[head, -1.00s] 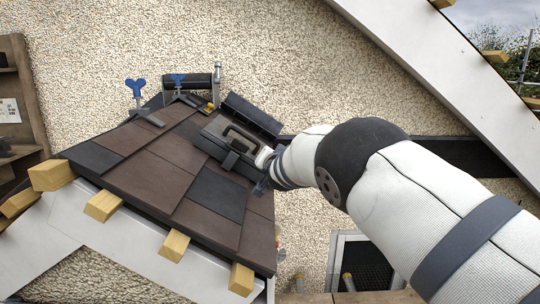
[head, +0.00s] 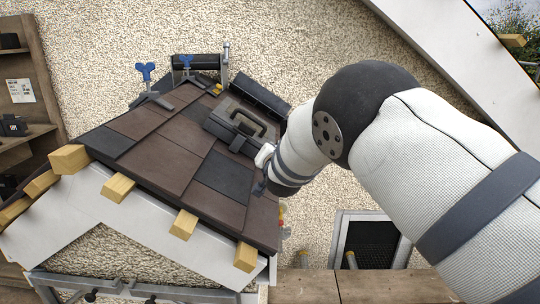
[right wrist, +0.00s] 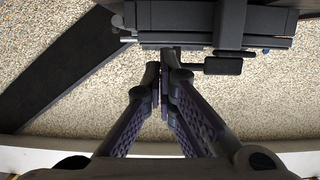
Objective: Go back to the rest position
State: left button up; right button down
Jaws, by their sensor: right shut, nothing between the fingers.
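My right arm comes in from the right in the head view. My right gripper (head: 262,185) is near the right edge of the tiled roof, partly hidden by its own wrist. In the right wrist view its fingers (right wrist: 168,62) are together and empty, below a dark boxy fixture (right wrist: 190,22). My left gripper is not in view.
A small roof with brown and dark tiles (head: 160,158) has wooden rafter ends (head: 183,223) along its front. A black case (head: 240,128) lies on the slope beside my wrist. Blue-handled clamps (head: 146,72) stand near the ridge.

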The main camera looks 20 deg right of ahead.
jog(key=shift+s+a+f, duration=0.45)
jog(key=shift+s+f, duration=0.2)
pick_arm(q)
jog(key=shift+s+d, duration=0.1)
pick_arm(e)
jog(key=shift+f, duration=0.1)
